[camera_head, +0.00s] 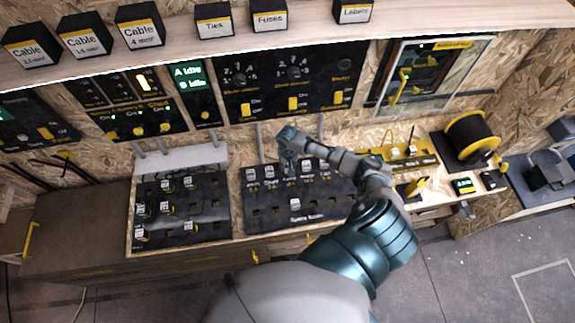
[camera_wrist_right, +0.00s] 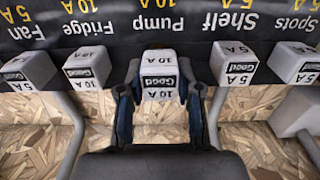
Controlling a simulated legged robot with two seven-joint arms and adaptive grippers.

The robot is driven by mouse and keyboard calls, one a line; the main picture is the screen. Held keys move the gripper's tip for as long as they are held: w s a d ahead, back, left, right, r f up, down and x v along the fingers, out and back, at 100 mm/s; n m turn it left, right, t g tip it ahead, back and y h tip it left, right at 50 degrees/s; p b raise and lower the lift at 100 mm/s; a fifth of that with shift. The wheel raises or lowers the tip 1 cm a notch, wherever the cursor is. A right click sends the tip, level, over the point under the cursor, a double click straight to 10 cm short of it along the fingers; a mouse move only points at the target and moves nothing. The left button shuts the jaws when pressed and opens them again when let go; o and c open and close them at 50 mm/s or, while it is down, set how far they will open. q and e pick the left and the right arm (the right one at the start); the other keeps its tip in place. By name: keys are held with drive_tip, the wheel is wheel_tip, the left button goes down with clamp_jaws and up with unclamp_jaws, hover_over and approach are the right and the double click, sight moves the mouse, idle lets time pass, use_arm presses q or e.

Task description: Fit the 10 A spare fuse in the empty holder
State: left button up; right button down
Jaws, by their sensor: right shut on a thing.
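My right gripper (camera_wrist_right: 160,110) is shut on a white 10 A fuse (camera_wrist_right: 158,68) marked "Good". The fuse is in line with the row of fuses, in front of the label "Pump" (camera_wrist_right: 160,22); I cannot tell if it is fully seated. In the head view my right gripper (camera_head: 288,160) is over the upper row of the right-hand fuse board (camera_head: 270,218) and partly hides it. Another white fuse (camera_head: 295,203) sits lower on that board, above the printed lettering. My left gripper is out of view.
Beside the held fuse stand a 10 A fuse (camera_wrist_right: 87,68) at "Fridge" and a 5 A fuse (camera_wrist_right: 233,63) at "Shelf". A second board (camera_head: 185,232) with several fuses lies to the left. A switch panel (camera_head: 290,78) rises behind, and a cable reel (camera_head: 470,138) stands at right.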

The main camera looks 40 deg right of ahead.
drive_tip(key=shift+d+f, duration=0.1)
drive_tip(key=shift+f, duration=0.1)
drive_tip(key=shift+f, duration=0.45)
drive_tip(key=shift+f, duration=0.15)
idle(0.8)
drive_tip(key=shift+c, duration=1.1)
unclamp_jaws()
wheel_tip(320, 180, up, 6)
drive_tip(key=p, duration=0.6)
drive_tip(key=shift+r, duration=1.5)
